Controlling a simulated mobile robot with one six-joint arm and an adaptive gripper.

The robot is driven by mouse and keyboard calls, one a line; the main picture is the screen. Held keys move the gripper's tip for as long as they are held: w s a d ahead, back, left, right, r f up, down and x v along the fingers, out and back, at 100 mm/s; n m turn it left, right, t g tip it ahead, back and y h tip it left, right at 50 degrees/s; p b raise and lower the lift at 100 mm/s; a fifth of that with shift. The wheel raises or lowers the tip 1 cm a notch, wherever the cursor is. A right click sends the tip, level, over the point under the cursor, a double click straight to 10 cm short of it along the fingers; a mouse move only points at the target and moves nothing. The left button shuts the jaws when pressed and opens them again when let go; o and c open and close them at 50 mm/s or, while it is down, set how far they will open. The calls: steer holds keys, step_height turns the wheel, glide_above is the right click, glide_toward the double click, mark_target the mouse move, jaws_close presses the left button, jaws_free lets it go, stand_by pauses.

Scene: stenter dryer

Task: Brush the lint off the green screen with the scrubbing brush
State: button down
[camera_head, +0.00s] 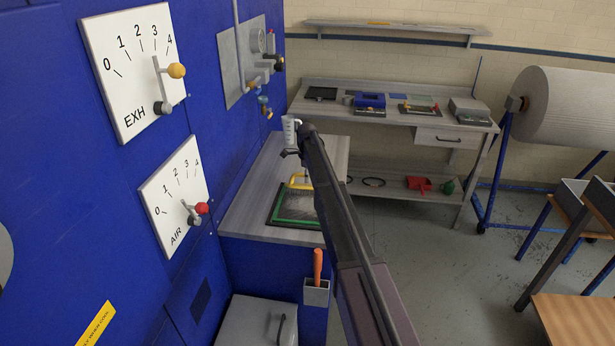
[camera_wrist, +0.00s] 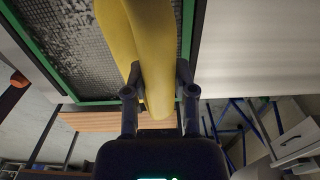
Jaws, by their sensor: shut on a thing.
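The green screen (camera_head: 296,219) lies on the grey worktop in the head view, its right part hidden behind my arm. In the wrist view, the green-framed screen (camera_wrist: 75,45) fills the upper left, and grey, speckled lint shows over its dark mesh. The scrubbing brush (camera_head: 299,182) shows its yellow handle above the screen's far part. My gripper (camera_wrist: 159,82) is shut on this yellow handle (camera_wrist: 148,45) in the wrist view. The bristles are hidden, so I cannot tell whether they touch the mesh. My gripper's fingers are hard to make out in the head view.
The worktop (camera_head: 252,205) adjoins the blue machine wall with its EXH dial (camera_head: 135,65) and AIR dial (camera_head: 175,195). An orange-handled tool (camera_head: 318,265) stands in a holder on the worktop's front. A workbench (camera_head: 390,114) and a large roll (camera_head: 570,105) stand farther back.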

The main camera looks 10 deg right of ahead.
steer(key=shift+s+a, duration=0.25)
steer(key=shift+s, duration=0.4)
steer(key=shift+s+a, duration=0.2)
steer(key=shift+s, duration=0.45)
steer(key=shift+s+a, duration=0.3)
steer(key=shift+s, duration=0.5)
steer(key=shift+s+a, duration=0.25)
steer(key=shift+s, duration=0.5)
steer(key=shift+s, duration=0.1)
steer(key=shift+s+a, duration=0.3)
steer(key=shift+s, duration=0.4)
steer(key=shift+s+a, duration=0.25)
steer(key=shift+s, duration=0.45)
steer(key=shift+s+a, duration=0.25)
steer(key=shift+s, duration=0.5)
steer(key=shift+s+a, duration=0.25)
steer(key=shift+s, duration=0.5)
steer(key=shift+s, duration=0.15)
steer(key=shift+s+a, duration=0.3)
steer(key=shift+s, duration=0.4)
steer(key=shift+s+a, duration=0.25)
steer(key=shift+s, duration=0.4)
